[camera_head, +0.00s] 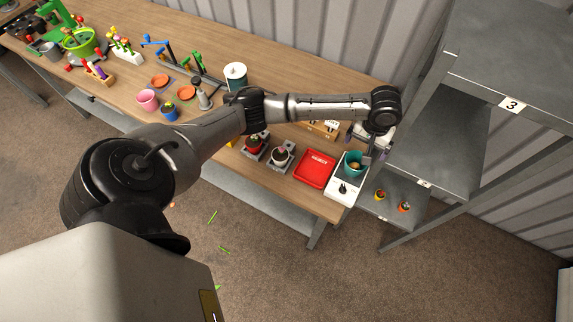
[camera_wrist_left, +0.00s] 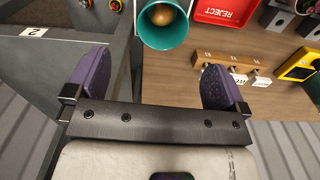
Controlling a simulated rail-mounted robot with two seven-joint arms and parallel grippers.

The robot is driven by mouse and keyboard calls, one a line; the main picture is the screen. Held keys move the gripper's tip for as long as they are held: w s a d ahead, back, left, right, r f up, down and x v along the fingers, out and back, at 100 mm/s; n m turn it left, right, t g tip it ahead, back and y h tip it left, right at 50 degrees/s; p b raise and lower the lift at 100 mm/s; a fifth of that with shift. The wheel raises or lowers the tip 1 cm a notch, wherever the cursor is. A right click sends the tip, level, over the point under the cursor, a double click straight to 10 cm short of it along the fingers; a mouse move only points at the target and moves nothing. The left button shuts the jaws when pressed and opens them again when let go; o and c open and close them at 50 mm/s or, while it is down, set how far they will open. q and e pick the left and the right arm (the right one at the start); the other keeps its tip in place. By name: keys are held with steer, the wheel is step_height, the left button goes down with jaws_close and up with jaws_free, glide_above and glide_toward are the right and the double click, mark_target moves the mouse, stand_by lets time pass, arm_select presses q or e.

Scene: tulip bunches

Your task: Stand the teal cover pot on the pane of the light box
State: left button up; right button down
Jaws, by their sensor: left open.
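The teal cover pot (camera_head: 354,162) appears upright on the far part of the white light box (camera_head: 341,193), at the right end of the bench. The pane under it is mostly hidden by the pot. In the left wrist view the pot (camera_wrist_left: 163,34) is at the top centre, with a round brown thing inside. My left gripper (camera_head: 368,142) is just behind the pot in the head view. In the wrist view its purple fingers (camera_wrist_left: 155,78) are wide apart and empty, with the pot beyond them. My right gripper is not in view.
A red REJECT tray (camera_head: 315,169) is left of the light box. A wooden rack with tags (camera_wrist_left: 232,66) is near the right finger. Grey shelving (camera_head: 440,140) stands close on the right, with two small potted plants (camera_head: 392,200) low down. Potted plants and tools crowd the bench leftward.

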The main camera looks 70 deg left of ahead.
arm_select(q)
steer(key=s+d+f+m+t+h, duration=0.1)
steer(key=s+d+f+m+h, duration=0.1)
steer(key=s+d+f+m, duration=0.75)
steer(key=s+d+r+t+y, duration=0.1)
steer(key=s+t, duration=0.1)
steer(key=s, duration=1.9)
steer(key=shift+s+y, duration=0.35)
steer(key=shift+y, duration=0.05)
